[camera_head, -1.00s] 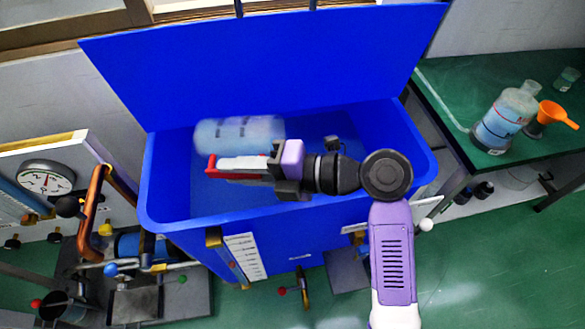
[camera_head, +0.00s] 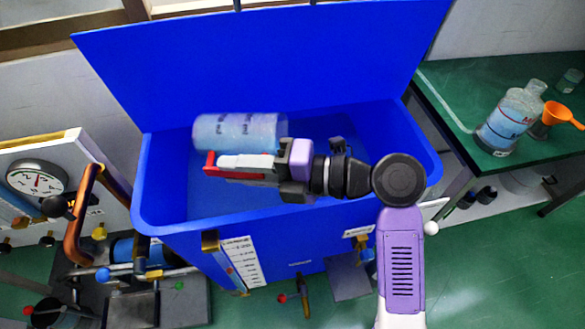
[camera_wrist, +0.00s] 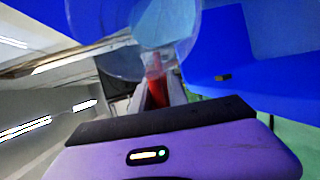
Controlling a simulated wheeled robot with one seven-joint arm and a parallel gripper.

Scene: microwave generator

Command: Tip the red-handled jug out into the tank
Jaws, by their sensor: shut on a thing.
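The red-handled jug (camera_head: 238,132) is a clear cylinder with dark markings and pale blue liquid inside. In the head view it lies on its side over the open blue tank (camera_head: 180,228). My gripper (camera_head: 232,166) is shut on its red handle (camera_head: 210,164), just in front of the jug's body. In the wrist view the red handle (camera_wrist: 156,78) sits between my fingers, with the clear jug (camera_wrist: 160,22) beyond. Most of the handle is hidden by my fingers. I cannot see any liquid falling.
The tank's blue lid (camera_head: 260,60) stands raised behind it. A green bench (camera_head: 455,85) at the right holds a clear bottle (camera_head: 512,118) and an orange funnel (camera_head: 562,115). A panel with a gauge (camera_head: 37,179) and copper pipe (camera_head: 80,220) stands at the left.

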